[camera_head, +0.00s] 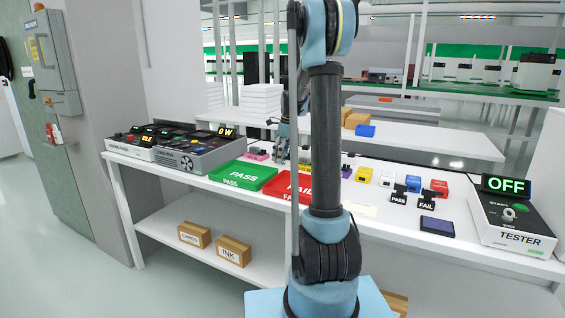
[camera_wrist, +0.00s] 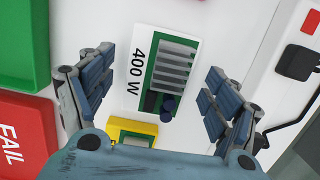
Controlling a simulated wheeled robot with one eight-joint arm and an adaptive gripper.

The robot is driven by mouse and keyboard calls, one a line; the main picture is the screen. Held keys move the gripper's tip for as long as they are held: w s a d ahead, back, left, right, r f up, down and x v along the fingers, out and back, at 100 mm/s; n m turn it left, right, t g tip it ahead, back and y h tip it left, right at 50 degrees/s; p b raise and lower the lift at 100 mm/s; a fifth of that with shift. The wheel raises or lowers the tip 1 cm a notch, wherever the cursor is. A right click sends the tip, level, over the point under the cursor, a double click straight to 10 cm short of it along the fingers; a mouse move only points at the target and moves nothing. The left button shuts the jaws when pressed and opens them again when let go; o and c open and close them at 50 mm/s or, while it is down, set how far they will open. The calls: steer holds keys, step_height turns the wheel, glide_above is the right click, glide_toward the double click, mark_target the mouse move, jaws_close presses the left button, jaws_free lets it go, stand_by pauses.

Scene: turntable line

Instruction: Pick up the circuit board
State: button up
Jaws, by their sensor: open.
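A green circuit board (camera_wrist: 172,72) with grey fins and dark round parts lies on the white table in the wrist view, beside a white strip marked "400 W". My gripper (camera_wrist: 160,98) is open, with one finger to the left of the board and one to the right, and nothing held. How far the fingers are above the board I cannot tell. In the head view my gripper (camera_head: 281,150) is low over the table behind the trays, partly covered by my arm. I cannot make out the board there.
A yellow-and-green block (camera_wrist: 131,131) lies near the board. The green PASS tray (camera_head: 243,175) and red FAIL tray (camera_head: 282,190) stand close by. Small coloured blocks, stamps and the tester (camera_head: 512,222) are to the right. Consoles (camera_head: 190,155) stand at left.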

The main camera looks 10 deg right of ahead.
steer(key=c, duration=1.3)
